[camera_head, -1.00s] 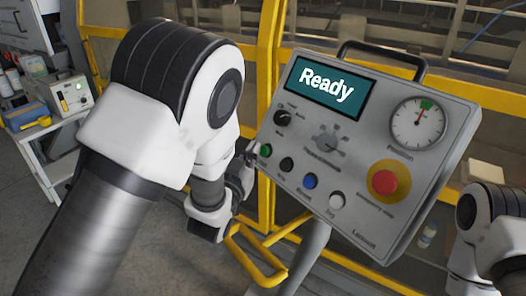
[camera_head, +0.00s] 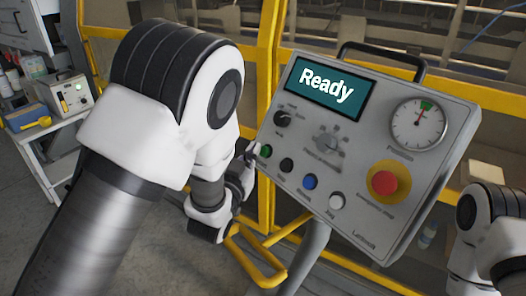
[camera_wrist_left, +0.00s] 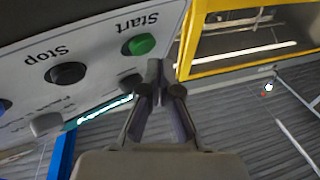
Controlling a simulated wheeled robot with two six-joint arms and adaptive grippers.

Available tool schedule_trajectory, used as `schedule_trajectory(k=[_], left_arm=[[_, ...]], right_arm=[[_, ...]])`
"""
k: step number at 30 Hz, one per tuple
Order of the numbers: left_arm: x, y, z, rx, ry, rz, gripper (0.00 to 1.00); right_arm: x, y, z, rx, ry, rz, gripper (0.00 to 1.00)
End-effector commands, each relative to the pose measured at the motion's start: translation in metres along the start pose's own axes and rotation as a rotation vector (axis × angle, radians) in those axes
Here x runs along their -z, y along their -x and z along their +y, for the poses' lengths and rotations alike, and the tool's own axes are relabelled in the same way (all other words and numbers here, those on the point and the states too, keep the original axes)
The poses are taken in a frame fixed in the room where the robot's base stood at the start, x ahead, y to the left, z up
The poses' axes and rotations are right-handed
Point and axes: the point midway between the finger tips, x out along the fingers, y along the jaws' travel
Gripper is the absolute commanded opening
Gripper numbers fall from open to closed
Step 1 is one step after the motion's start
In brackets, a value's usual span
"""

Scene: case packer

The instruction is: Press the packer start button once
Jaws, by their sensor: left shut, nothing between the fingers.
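The grey control panel (camera_head: 372,130) faces me, and its screen (camera_head: 330,84) reads "Ready". The green start button (camera_head: 265,151) is at the left end of the lower button row. It also shows in the left wrist view (camera_wrist_left: 140,44), labelled "Start". My left gripper (camera_head: 249,160) is shut and empty, just left of the green button. In the left wrist view its fingertips (camera_wrist_left: 155,66) are beside the button, and the button's face is uncovered. I cannot tell how far the tips are from the panel. My right gripper is out of view.
A black stop button (camera_head: 287,165), a blue button (camera_head: 310,182) and a white button (camera_head: 337,201) continue the row. A red emergency stop (camera_head: 384,182) is at the right. Yellow guard framing (camera_head: 264,100) stands behind the panel. My right arm shows at the right edge.

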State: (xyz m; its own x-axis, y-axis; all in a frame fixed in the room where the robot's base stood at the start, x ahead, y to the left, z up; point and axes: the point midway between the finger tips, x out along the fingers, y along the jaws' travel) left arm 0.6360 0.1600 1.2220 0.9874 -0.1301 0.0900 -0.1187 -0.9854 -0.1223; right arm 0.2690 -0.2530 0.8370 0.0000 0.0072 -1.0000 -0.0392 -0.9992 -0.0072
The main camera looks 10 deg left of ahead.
Motion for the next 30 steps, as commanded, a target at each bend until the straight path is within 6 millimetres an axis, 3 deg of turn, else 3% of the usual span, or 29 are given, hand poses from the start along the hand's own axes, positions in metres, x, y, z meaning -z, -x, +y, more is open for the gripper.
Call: schedule_trajectory(k=[30], left_arm=[[-0.0066, -0.0086, 0.0065, 0.000, 0.000, 0.000, 0.00]], right_arm=[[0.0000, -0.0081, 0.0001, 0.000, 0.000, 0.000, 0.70]])
